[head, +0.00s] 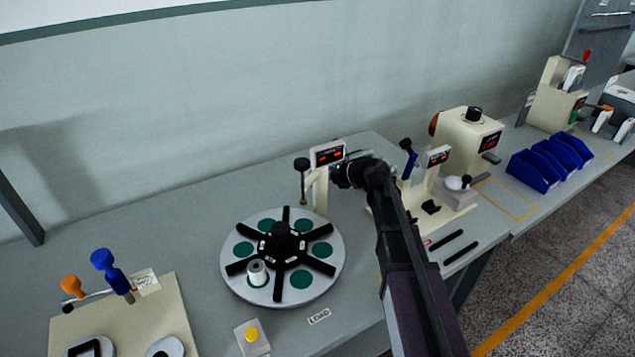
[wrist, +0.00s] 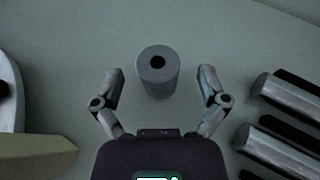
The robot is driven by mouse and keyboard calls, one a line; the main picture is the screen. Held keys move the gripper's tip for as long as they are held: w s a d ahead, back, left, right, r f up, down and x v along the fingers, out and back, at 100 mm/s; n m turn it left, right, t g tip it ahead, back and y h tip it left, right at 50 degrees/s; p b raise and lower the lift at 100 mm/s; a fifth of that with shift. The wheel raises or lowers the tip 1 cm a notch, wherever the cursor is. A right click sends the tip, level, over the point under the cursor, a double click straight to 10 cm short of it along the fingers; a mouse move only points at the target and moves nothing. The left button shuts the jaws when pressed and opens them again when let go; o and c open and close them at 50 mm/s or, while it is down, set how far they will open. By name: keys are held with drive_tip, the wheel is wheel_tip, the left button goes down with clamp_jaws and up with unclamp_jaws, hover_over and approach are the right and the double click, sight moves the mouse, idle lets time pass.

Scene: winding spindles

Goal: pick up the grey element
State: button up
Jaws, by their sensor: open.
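The grey element (wrist: 157,88), a cylinder with a dark hole in its top, stands in the upper middle of the wrist view. My gripper (wrist: 161,72) is open, with one finger on each side of it and a gap to both. In the head view my gripper (head: 350,172) is over the bench beside a small post with a red display. I cannot make out the grey element there; my gripper and arm cover that area.
A round grey turntable (head: 240,287) with black spokes and green spots bears a pale spool (head: 257,272). A display post (head: 327,157) stands close by my gripper. To the right are a cream machine (head: 465,140) and blue bins (head: 550,160). Metallic bars (wrist: 285,100) lie right in the wrist view.

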drive_tip(key=shift+x, duration=0.9)
drive_tip(key=c, duration=1.3)
